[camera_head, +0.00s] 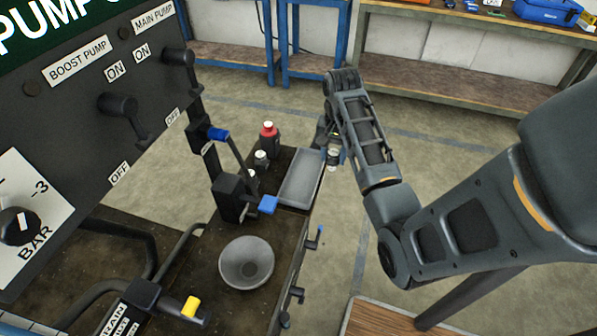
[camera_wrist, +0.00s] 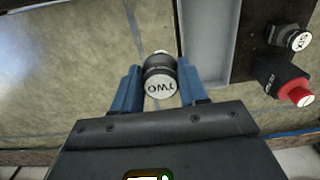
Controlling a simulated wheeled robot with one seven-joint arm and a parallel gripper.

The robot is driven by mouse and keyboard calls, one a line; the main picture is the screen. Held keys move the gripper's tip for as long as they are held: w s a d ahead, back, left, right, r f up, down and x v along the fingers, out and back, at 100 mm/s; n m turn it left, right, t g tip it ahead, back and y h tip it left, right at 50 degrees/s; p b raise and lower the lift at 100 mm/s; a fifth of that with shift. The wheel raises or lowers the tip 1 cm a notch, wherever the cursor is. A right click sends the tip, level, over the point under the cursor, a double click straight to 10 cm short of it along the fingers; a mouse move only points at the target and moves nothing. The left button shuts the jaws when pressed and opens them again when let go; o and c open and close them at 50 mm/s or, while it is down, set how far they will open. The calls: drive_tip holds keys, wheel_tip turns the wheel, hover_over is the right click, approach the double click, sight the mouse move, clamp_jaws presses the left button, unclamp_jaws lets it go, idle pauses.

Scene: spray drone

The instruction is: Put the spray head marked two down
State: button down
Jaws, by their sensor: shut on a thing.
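The spray head marked two (camera_wrist: 161,84) is a dark, short cylinder with a white end lettered TWO, facing the wrist camera. My gripper (camera_wrist: 160,88) is shut on it, with one blue finger on each side. In the head view my gripper (camera_head: 334,150) hangs at the far right corner of the bench, and the pale end of the spray head (camera_head: 333,158) shows there. It is just right of a grey shallow tray (camera_head: 300,180), apparently beyond the bench edge. In the wrist view the tray (camera_wrist: 213,45) lies right of the spray head. Its height over the tray is unclear.
Left of the tray stand a red-capped bottle (camera_head: 268,137) and small white-topped heads (camera_head: 261,157); one in the wrist view reads SIX (camera_wrist: 298,40). A blue-handled valve (camera_head: 230,197) and a grey bowl (camera_head: 246,262) are nearer. Open floor lies right of the bench.

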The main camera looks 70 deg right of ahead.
drive_tip(key=shift+w+a+f, duration=0.2)
drive_tip(key=shift+w+f, duration=1.3)
drive_tip(key=shift+f, duration=0.05)
drive_tip(key=shift+w+a+f, duration=0.25)
drive_tip(key=shift+w+f, duration=1.2)
drive_tip(key=shift+f, duration=0.1)
drive_tip(key=shift+w+a+f, duration=0.2)
drive_tip(key=shift+w+f, duration=1.3)
drive_tip(key=shift+f, duration=0.05)
drive_tip(key=shift+f, duration=0.2)
drive_tip(key=c, duration=0.6)
unclamp_jaws()
wheel_tip(320, 180, up, 12)
drive_tip(key=shift+r+p, duration=0.25)
drive_tip(key=shift+p, duration=0.05)
